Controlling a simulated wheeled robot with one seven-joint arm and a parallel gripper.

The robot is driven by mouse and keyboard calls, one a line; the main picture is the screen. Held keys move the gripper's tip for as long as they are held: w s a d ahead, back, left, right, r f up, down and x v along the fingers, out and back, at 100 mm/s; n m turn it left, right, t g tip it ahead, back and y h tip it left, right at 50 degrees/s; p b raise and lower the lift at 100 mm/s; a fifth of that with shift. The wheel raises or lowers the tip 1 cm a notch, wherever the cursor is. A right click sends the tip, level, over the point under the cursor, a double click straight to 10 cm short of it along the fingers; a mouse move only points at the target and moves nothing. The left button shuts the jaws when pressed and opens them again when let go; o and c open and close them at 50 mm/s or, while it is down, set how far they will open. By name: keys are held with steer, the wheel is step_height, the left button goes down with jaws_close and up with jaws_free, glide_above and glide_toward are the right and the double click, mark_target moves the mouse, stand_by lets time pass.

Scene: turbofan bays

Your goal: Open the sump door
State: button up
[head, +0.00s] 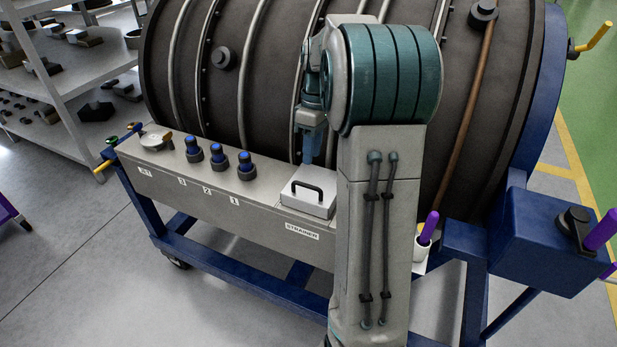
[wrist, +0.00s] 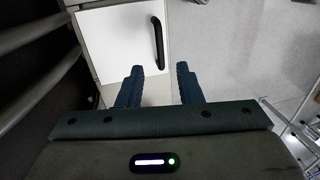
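The sump door looks to be the pale square lid (head: 309,203) with a black bar handle (head: 307,189), lying flat on top of the long grey box (head: 225,188) above a "STRAINER" label. In the wrist view, the lid (wrist: 118,42) is at the top, with its handle (wrist: 157,42) upright in the picture near the lid's right edge. My gripper (wrist: 160,82) is open there, its two blue fingers apart and nothing between them. The handle is beyond the fingertips, not touched as far as I see. In the head view, my gripper is partly hidden behind my arm, above and behind the lid.
Several blue-topped fittings (head: 217,155) and a round cap (head: 156,140) stand on the box left of the lid. The big dark engine casing (head: 270,70) rises close behind. A cup with a purple-handled tool (head: 427,232) is at the right. Open floor (head: 70,250) lies at front left.

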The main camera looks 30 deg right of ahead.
glide_above(315, 183)
steer(key=s+a, duration=0.3)
steer(key=f, duration=0.7)
steer(key=shift+s+a+f, duration=0.1)
steer(key=shift+a+f, duration=0.1)
steer(key=shift+f, duration=0.2)
jaws_close()
